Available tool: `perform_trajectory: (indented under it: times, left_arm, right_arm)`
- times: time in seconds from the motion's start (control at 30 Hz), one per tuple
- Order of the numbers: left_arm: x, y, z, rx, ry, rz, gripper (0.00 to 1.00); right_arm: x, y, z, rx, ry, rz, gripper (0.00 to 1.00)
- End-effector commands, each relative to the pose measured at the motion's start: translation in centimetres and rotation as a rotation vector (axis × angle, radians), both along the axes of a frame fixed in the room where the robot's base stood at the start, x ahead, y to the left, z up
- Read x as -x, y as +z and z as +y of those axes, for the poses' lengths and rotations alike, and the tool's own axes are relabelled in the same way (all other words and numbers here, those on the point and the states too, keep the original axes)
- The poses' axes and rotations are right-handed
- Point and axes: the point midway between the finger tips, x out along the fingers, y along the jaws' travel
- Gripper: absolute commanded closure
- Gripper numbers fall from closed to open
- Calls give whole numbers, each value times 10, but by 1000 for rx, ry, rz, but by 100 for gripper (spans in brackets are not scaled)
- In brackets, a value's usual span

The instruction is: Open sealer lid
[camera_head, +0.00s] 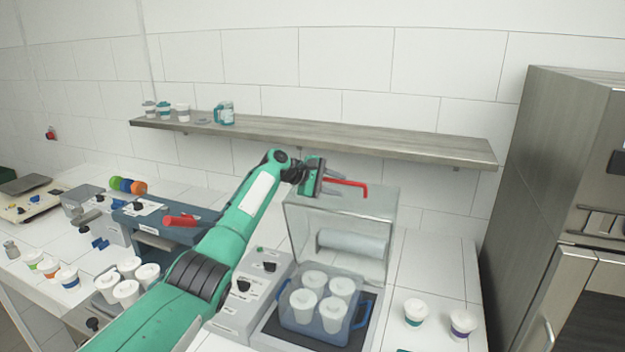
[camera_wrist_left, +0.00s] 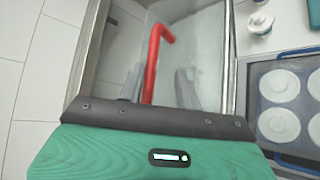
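The sealer (camera_head: 262,277) is a light box with dark knobs. Its clear lid (camera_head: 375,208) stands raised, roughly upright, at the back of the machine. A red bent handle (camera_head: 350,183) is at the lid's top. My left gripper (camera_head: 328,181) is at this handle. In the left wrist view, the left gripper's two grey fingers (camera_wrist_left: 160,84) stand apart, with the red handle (camera_wrist_left: 151,62) between them, closer to the left finger. The clear lid (camera_wrist_left: 208,60) lies beyond the fingers. My right gripper is not in view.
A blue tray (camera_head: 283,302) with several white cups sits in the sealer under the raised lid. A wall shelf (camera_head: 330,133) runs behind and above the lid. Two lidded cups (camera_head: 415,312) (camera_head: 462,325) stand to the right. A steel cabinet (camera_head: 545,170) is at far right.

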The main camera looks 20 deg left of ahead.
Motion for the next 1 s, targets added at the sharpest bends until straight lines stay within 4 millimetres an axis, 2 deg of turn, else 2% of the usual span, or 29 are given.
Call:
perform_trajectory:
  times: [0.17, 0.4, 0.6, 0.77, 1.0]
  left_arm:
    - [15, 6, 22, -2, 2, -3, 66]
    - [44, 27, 60, -3, 2, -3, 66]
    - [62, 42, 83, -3, 2, 0, 66]
    - [69, 49, 91, -1, 2, 1, 66]
    - [70, 50, 92, -1, 0, 2, 66]
  right_arm:
    - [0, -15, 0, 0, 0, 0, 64]
    - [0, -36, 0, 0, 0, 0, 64]
    - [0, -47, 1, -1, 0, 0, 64]
    - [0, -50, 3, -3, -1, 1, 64]
    - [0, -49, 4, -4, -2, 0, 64]
